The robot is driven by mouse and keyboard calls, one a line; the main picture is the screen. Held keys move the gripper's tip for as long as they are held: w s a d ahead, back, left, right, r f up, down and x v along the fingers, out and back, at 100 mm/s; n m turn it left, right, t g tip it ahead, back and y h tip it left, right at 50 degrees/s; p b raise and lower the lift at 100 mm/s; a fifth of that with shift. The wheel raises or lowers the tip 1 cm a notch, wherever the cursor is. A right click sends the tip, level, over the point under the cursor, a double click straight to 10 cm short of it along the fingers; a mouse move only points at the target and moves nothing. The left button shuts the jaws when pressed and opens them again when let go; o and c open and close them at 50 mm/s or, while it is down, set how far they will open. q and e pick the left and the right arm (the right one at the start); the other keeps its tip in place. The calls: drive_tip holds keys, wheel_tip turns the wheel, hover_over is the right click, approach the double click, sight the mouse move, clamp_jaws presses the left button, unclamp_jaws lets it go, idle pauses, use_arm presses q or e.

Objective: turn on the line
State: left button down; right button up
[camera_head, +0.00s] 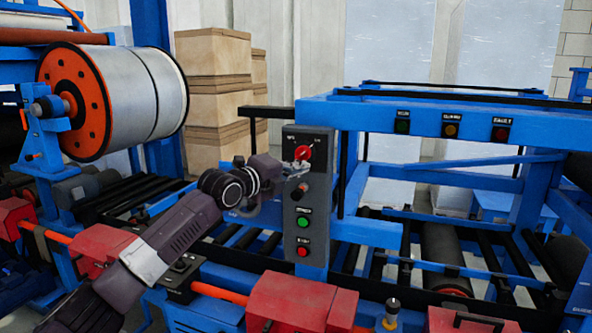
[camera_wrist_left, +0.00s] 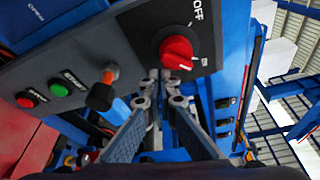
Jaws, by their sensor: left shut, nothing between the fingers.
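The grey control panel (camera_head: 318,205) stands upright in the middle of the head view. Near its top is a red rotary knob (camera_head: 303,152), which also shows in the left wrist view (camera_wrist_left: 177,52) close to an OFF label. I cannot tell surely which way the knob points. Below it are a small lever switch (camera_wrist_left: 101,92), a green button (camera_head: 303,222) and a red button (camera_head: 303,251). My left gripper (camera_head: 297,172) is shut and empty, its fingertips just below the knob. In the left wrist view the fingertips (camera_wrist_left: 166,82) look close to the panel; contact is unclear. My right gripper is not in view.
A blue machine frame (camera_head: 440,117) with several small indicators extends right of the panel. Red housings (camera_head: 300,303) stand below it. A large metal coil (camera_head: 140,97) and stacked cardboard boxes (camera_head: 213,60) stand at the left.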

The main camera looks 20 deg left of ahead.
use_arm(q)
drive_tip(key=s+b, duration=0.4)
drive_tip(key=s, duration=0.5)
drive_tip(key=shift+s, duration=0.3)
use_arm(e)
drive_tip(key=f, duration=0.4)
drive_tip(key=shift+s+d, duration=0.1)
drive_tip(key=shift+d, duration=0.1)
use_arm(q)
drive_tip(key=shift+a+r, duration=0.1)
drive_tip(key=shift+a, duration=0.05)
